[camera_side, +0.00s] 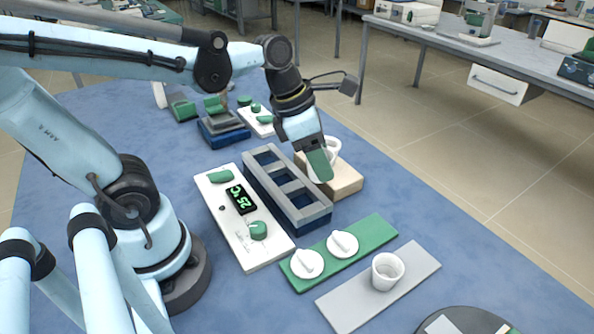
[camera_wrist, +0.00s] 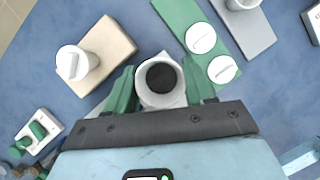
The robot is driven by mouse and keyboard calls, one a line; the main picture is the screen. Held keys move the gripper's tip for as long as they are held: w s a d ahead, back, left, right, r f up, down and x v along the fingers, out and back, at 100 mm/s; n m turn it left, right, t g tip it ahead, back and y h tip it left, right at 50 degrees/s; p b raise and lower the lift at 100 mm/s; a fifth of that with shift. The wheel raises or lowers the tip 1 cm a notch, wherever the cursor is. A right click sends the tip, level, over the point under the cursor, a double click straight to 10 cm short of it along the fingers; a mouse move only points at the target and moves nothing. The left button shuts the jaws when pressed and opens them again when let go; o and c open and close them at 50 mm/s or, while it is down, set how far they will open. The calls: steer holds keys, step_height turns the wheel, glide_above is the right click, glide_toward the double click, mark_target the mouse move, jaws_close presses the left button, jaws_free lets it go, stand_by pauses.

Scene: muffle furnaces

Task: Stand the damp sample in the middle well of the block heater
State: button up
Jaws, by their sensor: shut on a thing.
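My gripper (camera_side: 318,165) is shut on a white crucible (camera_wrist: 160,85) with dark contents, seen upright between the green fingers (camera_wrist: 162,90) in the wrist view. In the side view the near finger mostly hides this crucible. The block heater (camera_side: 318,216), a grey frame over a dark blue body with three wells in a row, lies just left of and below my gripper. Its wells look empty in the side view. My gripper is above and beside it, near a tan block (camera_side: 348,181). I cannot make out the block heater in the wrist view.
A lidded white crucible (camera_wrist: 74,62) stands on the tan block. A green strip (camera_side: 372,232) holds two white lids; a grey strip (camera_side: 345,308) holds a white cup (camera_side: 387,270). A white control panel (camera_side: 262,259) reading 25 °C lies left of the heater.

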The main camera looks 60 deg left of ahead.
steer(key=s+a+n+y, duration=0.1)
steer(key=a+n, duration=0.3)
steer(key=a, duration=0.6)
steer(key=shift+s+a+r+t, duration=0.2)
steer(key=shift+s+a+t, duration=0.1)
steer(key=shift+a, duration=0.1)
steer(key=shift+f, duration=2.8)
steer(key=shift+f, duration=0.7)
steer(key=shift+f, duration=0.35)
steer(key=shift+f, duration=0.3)
